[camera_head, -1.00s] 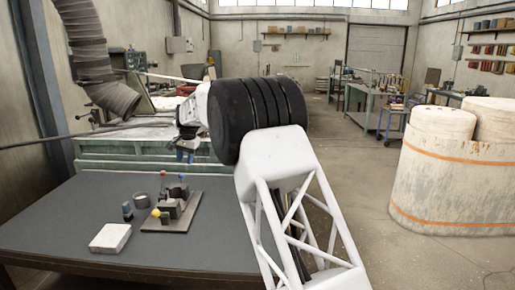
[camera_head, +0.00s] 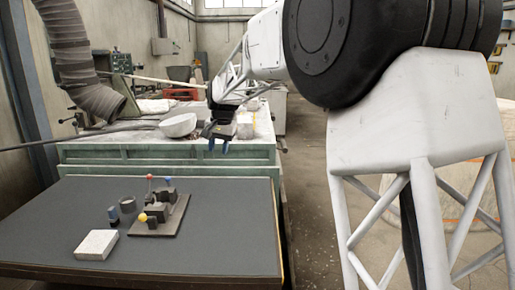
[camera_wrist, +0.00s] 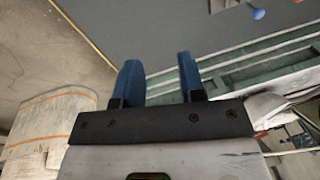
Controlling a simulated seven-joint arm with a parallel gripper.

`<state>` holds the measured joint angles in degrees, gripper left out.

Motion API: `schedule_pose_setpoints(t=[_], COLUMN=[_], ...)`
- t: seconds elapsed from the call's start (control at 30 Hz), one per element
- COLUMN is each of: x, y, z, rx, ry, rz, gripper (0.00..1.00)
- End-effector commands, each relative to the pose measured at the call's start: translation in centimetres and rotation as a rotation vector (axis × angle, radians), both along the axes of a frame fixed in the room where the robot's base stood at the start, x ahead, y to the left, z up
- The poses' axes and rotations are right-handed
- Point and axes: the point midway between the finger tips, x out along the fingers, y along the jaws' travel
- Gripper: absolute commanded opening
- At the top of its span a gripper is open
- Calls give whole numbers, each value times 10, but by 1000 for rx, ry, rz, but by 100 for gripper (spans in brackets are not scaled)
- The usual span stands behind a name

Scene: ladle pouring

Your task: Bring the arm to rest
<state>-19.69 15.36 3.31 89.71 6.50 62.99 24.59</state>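My gripper (camera_head: 218,147) hangs pointing down in the head view, in front of the green bench (camera_head: 150,155) at its right part. In the wrist view my gripper (camera_wrist: 158,75) shows two blue fingers standing apart, with nothing between them. No ladle can be made out in my gripper. My white arm with its black joint fills the right of the head view and hides much of the room there.
A dark table (camera_head: 215,245) in front holds a white block (camera_head: 97,245), a small fixture (camera_head: 160,212) with coloured knobs, a dark ring (camera_head: 128,204) and a small bottle (camera_head: 113,215). A pale bowl (camera_head: 178,125) sits on the green bench. Open floor lies right of the table.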

Motion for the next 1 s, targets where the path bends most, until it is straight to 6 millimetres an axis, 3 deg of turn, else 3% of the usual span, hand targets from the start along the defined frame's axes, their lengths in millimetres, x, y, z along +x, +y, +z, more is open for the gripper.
schedule_pose_setpoints(t=[0.4, 1.0], x=[-83, -217], y=[-87, -189], z=[25, 26], rx=[-26, -68], ry=[-32, -71], rz=[12, 34], gripper=[37, 37])
